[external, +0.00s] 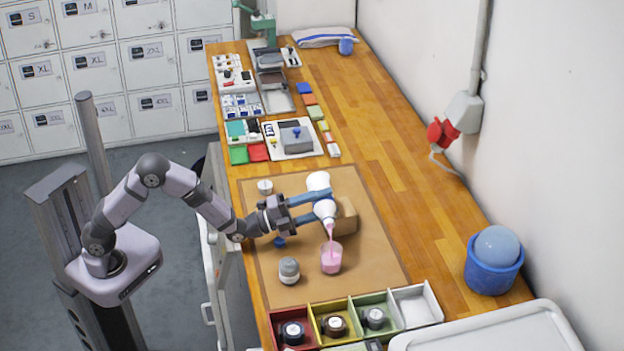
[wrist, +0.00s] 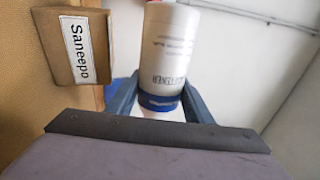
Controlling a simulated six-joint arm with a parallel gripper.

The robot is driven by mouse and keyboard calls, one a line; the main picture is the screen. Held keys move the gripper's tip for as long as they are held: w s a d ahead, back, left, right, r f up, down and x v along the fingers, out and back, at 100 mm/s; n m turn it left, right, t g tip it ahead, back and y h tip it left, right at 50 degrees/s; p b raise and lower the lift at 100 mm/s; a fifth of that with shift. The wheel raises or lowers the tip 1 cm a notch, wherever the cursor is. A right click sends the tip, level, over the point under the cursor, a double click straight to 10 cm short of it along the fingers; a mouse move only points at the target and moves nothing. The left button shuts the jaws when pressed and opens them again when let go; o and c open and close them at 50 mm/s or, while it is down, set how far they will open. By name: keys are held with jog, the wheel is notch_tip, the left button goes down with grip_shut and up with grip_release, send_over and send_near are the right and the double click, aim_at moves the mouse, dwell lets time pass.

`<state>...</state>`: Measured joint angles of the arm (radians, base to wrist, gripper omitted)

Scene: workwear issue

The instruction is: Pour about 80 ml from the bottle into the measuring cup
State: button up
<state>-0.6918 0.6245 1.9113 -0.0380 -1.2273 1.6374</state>
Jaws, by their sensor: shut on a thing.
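My gripper (external: 308,207) is shut on the white bottle (external: 319,182), which has a blue band, and holds it above the mat with its mouth down. In the wrist view the bottle (wrist: 167,55) stands between the two blue-grey fingers, with grey print on its side. A thin pink stream runs from its mouth into the clear measuring cup (external: 331,259), which stands on the brown mat (external: 375,262). Pink liquid shows in the cup; its level against any marks is too small to read. The cup is not in the wrist view.
A cardboard box (external: 346,216) is close behind the bottle; its label reads "Saneepo" in the wrist view (wrist: 78,45). A grey-capped jar (external: 289,270) stands left of the cup. Coloured bins (external: 350,310) line the front. A blue bucket (external: 493,270) is at right.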

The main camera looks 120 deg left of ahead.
jog(key=n+p, duration=0.1)
jog(key=r+n+p, duration=0.1)
jog(key=n, duration=0.1)
jog(key=shift+g+y, duration=0.4)
jog(key=shift+s+a+r+n+p, duration=0.15)
jog(key=shift+a+r+n+p, duration=0.1)
jog(key=shift+r+n+p, duration=0.5)
jog(key=shift+n+y, duration=0.3)
jog(key=shift+n, duration=0.15)
jog(key=shift+s+f, duration=0.15)
jog(key=shift+n+g, duration=0.4)
jog(key=shift+w+d+r+n, duration=0.15)
jog(key=shift+w+r+n, duration=0.1)
jog(key=shift+n, duration=0.45)
